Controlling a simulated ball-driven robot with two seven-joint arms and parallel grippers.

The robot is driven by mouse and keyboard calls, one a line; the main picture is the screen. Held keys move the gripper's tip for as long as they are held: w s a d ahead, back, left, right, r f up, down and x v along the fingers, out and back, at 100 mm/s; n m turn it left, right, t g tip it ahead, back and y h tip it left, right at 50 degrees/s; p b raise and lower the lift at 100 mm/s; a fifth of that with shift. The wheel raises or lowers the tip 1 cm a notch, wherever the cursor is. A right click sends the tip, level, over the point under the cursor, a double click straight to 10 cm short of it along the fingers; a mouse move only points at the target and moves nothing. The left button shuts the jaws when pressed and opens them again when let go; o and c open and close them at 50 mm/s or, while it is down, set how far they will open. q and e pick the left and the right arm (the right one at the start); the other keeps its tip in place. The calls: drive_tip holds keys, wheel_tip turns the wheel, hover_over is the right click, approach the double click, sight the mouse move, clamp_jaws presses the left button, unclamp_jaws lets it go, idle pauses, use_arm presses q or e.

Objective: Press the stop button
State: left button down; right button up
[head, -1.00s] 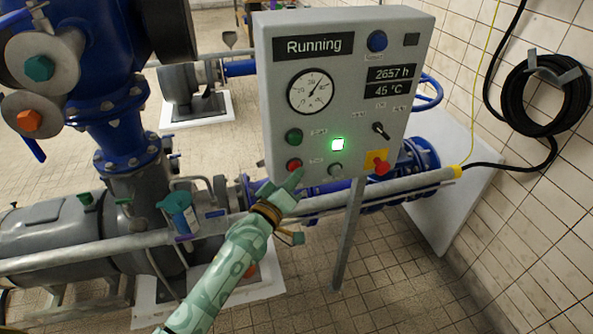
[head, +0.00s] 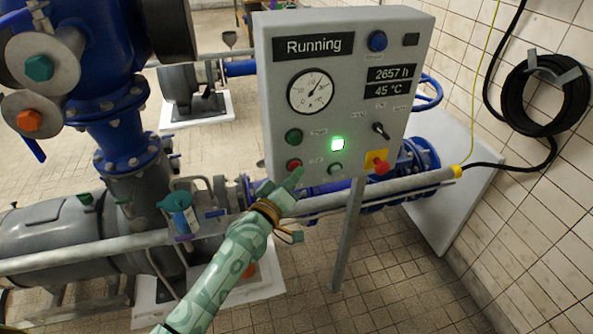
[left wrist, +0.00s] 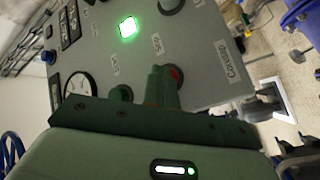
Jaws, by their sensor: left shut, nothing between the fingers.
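The grey control panel (head: 352,107) stands on a post, and its display reads "Running". The red stop button (head: 294,165) is at the panel's lower left, below a green button (head: 294,136). My left gripper (head: 297,175) is shut and empty, with its fingertips just below and right of the red button in the head view. In the left wrist view the red button (left wrist: 177,76) shows partly behind the green fingers (left wrist: 161,85). I cannot tell whether the fingertips touch it. A square lamp (head: 337,144) glows green. My right gripper is not in view.
A red knob on a yellow plate (head: 377,162) sits at the panel's lower right. A grey pipe (head: 400,184) runs behind the panel's post. A blue pump (head: 112,110) stands at left. A coiled black hose (head: 545,95) hangs on the tiled wall.

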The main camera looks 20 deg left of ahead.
use_arm(q)
drive_tip(key=shift+w+a, duration=0.2)
drive_tip(key=shift+w, duration=0.05)
drive_tip(key=shift+s, duration=0.1)
drive_tip(key=shift+s+d+p, duration=0.25)
drive_tip(key=shift+p, duration=0.1)
drive_tip(key=s+d+p, duration=0.3)
drive_tip(key=s, duration=0.2)
drive_tip(key=shift+d, duration=0.2)
idle(0.9)
